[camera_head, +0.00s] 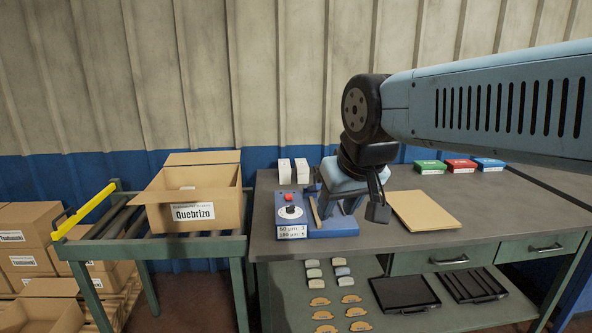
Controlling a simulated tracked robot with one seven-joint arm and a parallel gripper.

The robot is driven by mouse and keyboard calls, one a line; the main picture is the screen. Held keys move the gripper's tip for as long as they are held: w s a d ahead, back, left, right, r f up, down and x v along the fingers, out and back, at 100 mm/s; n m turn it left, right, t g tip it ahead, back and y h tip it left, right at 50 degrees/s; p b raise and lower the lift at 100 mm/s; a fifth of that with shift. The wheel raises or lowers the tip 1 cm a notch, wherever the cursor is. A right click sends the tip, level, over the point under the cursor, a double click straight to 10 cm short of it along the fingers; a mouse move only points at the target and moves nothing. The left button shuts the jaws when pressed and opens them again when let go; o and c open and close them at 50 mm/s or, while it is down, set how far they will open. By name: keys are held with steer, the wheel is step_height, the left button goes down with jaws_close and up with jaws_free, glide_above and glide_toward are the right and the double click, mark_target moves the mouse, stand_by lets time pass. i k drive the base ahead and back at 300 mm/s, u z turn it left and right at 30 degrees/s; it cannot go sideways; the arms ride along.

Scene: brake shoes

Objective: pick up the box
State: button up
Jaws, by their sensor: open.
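Small green (430,167), red (461,165) and blue (489,164) boxes lie at the back right of the workbench. My gripper (338,210) points down over the middle of the workbench, open, to the right of the cardboard box and apart from it. The gripper partly hides a blue device (291,215) with a red button and dial.
The workbench (500,215) has free room at the right. A flat tan sheet (424,210) lies right of the gripper. White stacks (285,171) stand behind the device. Brake shoes (320,302) and black cases (404,293) lie on the lower shelf. More cartons (24,238) stand left.

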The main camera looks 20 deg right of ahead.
mark_target(302, 166)
steer(key=i, duration=0.9)
steer(key=u, duration=0.05)
